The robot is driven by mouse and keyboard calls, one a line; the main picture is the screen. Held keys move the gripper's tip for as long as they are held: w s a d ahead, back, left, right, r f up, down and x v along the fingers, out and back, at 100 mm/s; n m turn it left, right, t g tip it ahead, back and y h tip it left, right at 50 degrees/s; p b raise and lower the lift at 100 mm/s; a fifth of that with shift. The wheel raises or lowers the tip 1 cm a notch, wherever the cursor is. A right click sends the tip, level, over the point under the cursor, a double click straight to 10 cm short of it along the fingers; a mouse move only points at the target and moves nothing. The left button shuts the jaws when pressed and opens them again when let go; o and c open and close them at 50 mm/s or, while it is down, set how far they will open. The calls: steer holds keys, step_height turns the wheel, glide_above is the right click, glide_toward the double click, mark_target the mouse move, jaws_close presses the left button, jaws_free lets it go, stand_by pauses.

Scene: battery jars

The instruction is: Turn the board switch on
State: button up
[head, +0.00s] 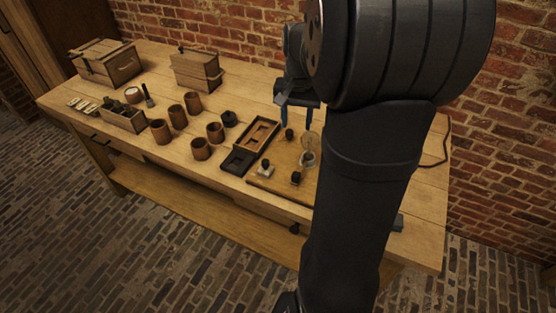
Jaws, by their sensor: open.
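The wooden board (281,172) lies on the bench's right part, partly hidden behind my arm. On it stand a small pale piece with a dark top (265,169), a dark block (296,178), another dark knob (290,133) and a round clear piece over a pale holder (308,158). Which of these is the switch is too small to tell. My gripper (299,122) has blue fingertips spread apart and points down over the board's back part. It is open, with nothing seen between its fingers. Its height above the board is unclear.
A wooden tray (277,125) and a black tray (232,170) lie left of the board. Several brown jars (193,102) stand mid-bench. Two wooden boxes (198,86) stand at the back left. A small crate (123,121) is at the left. A brick wall runs behind.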

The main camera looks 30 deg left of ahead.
mark_target(265, 161)
steer(key=s+a+n, duration=0.2)
steer(key=a+n, duration=0.7)
steer(key=n, duration=0.4)
steer(key=f, duration=1.7)
steer(key=shift+d, duration=0.25)
jaws_close()
